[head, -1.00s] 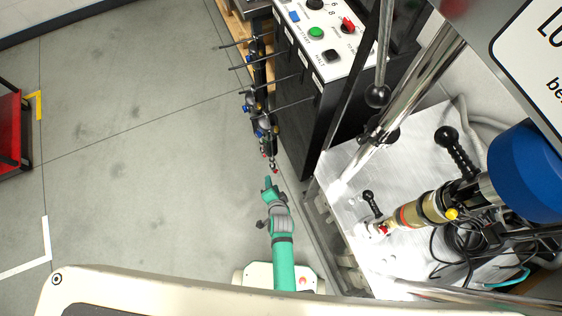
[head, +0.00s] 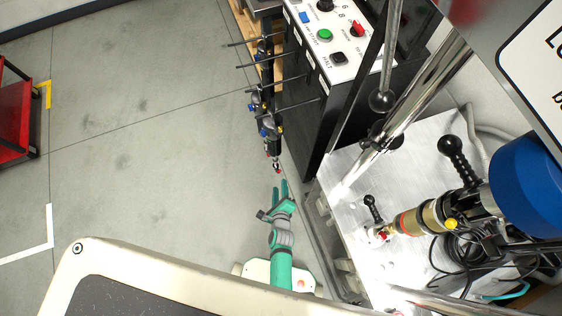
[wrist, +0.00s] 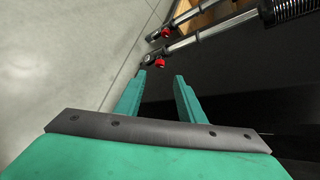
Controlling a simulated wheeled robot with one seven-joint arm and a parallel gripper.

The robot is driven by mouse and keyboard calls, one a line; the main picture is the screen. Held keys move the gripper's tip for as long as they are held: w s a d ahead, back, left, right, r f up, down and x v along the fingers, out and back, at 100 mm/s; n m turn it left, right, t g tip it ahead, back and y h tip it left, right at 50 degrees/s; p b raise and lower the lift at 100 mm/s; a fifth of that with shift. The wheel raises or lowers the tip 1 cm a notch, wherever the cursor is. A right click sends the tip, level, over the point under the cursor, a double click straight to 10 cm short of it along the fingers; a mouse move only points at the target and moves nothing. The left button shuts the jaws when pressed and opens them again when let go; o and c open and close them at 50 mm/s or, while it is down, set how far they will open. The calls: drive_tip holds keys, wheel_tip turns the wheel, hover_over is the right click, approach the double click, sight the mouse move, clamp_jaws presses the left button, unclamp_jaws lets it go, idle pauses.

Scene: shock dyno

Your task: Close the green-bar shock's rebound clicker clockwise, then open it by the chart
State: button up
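Several dark shocks (head: 266,122) hang in a row on a rack beside the black cabinet, with small red knobs at their near ends. I cannot make out a green bar on any of them. My gripper (head: 279,183) is just short of the nearest shock end. In the wrist view my gripper (wrist: 159,76) is open and empty, its two green fingers apart. A red knob (wrist: 160,62) on a shock end lies just beyond the fingertips, with no contact visible. A second red knob (wrist: 165,33) shows farther off. No chart is readable.
A control box (head: 340,40) with green and red buttons tops the black cabinet (head: 300,115). The dyno's metal plate (head: 345,170) stands right of my arm, with a gold-bodied shock (head: 430,215) mounted above it. A red cart (head: 15,120) is far left. The grey floor between is clear.

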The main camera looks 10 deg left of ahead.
sight(280, 172)
drive_tip(key=x, duration=0.8)
clamp_jaws()
drive_tip(key=shift+d, duration=0.15)
drive_tip(key=shift+w, duration=0.1)
